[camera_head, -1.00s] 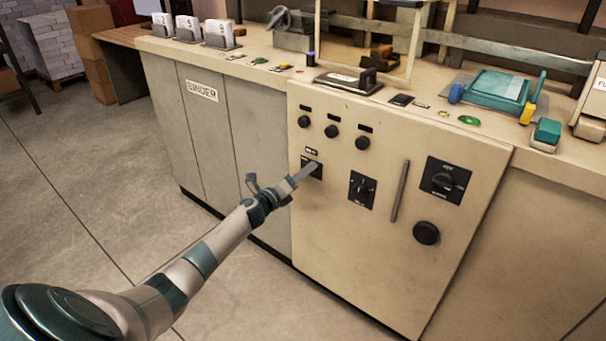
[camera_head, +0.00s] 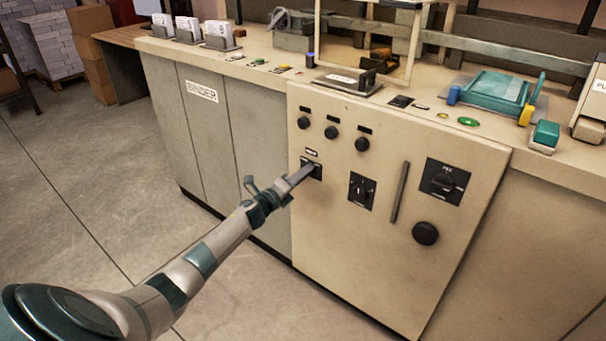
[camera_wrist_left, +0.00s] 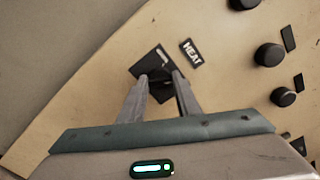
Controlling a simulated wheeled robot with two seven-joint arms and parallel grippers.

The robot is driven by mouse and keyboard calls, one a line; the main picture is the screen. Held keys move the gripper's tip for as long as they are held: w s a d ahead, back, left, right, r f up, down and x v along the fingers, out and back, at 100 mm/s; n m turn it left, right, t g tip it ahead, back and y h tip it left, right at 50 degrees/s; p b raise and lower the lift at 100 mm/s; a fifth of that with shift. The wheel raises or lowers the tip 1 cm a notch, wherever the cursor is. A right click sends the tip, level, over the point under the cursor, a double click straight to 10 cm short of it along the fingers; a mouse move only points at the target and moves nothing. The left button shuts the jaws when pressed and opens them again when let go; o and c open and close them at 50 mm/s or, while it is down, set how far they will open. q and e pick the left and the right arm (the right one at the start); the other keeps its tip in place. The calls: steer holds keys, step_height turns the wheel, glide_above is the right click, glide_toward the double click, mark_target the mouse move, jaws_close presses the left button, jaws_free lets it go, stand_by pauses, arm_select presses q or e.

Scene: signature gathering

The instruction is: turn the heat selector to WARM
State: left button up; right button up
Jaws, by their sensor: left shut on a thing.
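The heat selector (camera_head: 318,173) is a small dark knob on a black square plate at the left of the cream machine front, under a small label. In the left wrist view the label reads HEAT (camera_wrist_left: 192,53), and the selector's black plate (camera_wrist_left: 147,61) appears tilted. My left gripper (camera_head: 307,171) reaches the selector from the lower left. In the left wrist view its two fingers (camera_wrist_left: 160,80) are shut on the knob, one on each side. The fingers hide part of the knob, and the plate's markings are too small to read. My right gripper is not in view.
Three round black knobs (camera_head: 331,132) sit above the selector. To its right are another black-plated selector (camera_head: 361,191), an upright handle (camera_head: 400,192), a larger dial (camera_head: 443,181) and a round knob (camera_head: 426,233). The floor (camera_head: 90,200) at left is clear.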

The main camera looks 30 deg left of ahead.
arm_select(q)
steer(key=shift+f+n+p, duration=0.15)
steer(key=shift+n+p, duration=1.8)
steer(key=shift+n, duration=4.95)
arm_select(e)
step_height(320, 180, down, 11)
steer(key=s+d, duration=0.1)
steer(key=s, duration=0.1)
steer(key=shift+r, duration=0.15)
arm_select(q)
steer(key=o, duration=1)
steer(key=shift+s, duration=0.15)
steer(key=s, duration=0.5)
steer(key=s+a, duration=0.1)
steer(key=s, duration=1.1)
steer(key=shift+s+a, duration=0.1)
steer(key=shift+a, duration=0.15)
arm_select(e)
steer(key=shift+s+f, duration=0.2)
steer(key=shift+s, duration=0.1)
